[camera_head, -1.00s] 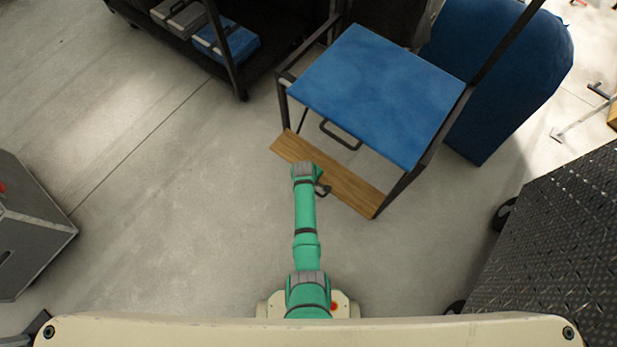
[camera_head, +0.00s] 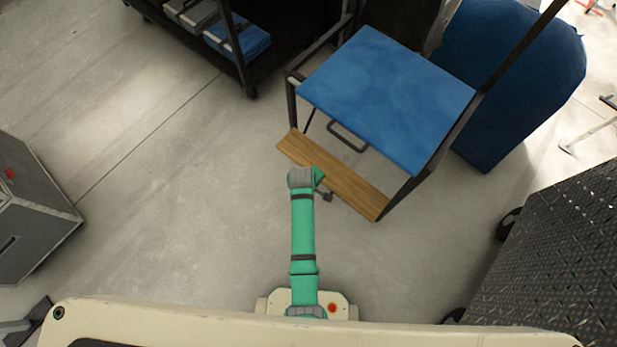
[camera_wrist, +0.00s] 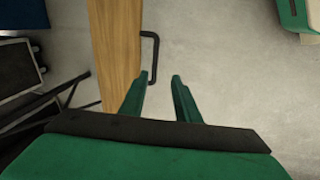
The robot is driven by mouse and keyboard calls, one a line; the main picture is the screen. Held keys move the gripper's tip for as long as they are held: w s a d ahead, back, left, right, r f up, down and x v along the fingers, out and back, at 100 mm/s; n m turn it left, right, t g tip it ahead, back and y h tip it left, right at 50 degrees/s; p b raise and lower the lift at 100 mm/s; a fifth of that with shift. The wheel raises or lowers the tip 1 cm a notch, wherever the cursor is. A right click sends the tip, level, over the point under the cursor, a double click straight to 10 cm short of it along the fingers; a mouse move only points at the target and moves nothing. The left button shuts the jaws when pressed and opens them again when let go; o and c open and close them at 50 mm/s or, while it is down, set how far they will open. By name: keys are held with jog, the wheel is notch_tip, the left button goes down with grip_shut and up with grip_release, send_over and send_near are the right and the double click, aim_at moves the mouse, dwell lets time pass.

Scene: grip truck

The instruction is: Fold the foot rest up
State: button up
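The foot rest is a wooden board (camera_head: 355,190) folded down low at the front of the blue-seated chair (camera_head: 390,95). It also shows as a wooden strip in the wrist view (camera_wrist: 115,40). A dark bar handle (camera_wrist: 156,45) sticks out from its edge; in the head view it is partly hidden by my wrist. My gripper (camera_wrist: 158,76) is open, with its two green fingers apart and pointing toward the handle. The handle's near end appears between the fingertips in the picture. I cannot tell the depth between them, and nothing is gripped.
A black shelf cart (camera_head: 245,85) with blue and grey cases stands behind left. A large blue padded object (camera_head: 510,80) is behind the chair. A grey case (camera_head: 40,215) is at left and a black textured box (camera_head: 550,260) at right. The floor between is clear.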

jog(key=s+r+m+t+y, duration=0.1)
jog(key=s+r+m+t, duration=0.35)
jog(key=s, duration=0.75)
jog(key=s+r+m+t, duration=0.2)
jog(key=s+r+t, duration=0.2)
jog(key=s+r, duration=0.3)
jog(key=shift+s+d+r, duration=0.3)
jog(key=shift+s+r, duration=0.05)
jog(key=shift+r, duration=2.2)
jog(key=shift+m, duration=0.25)
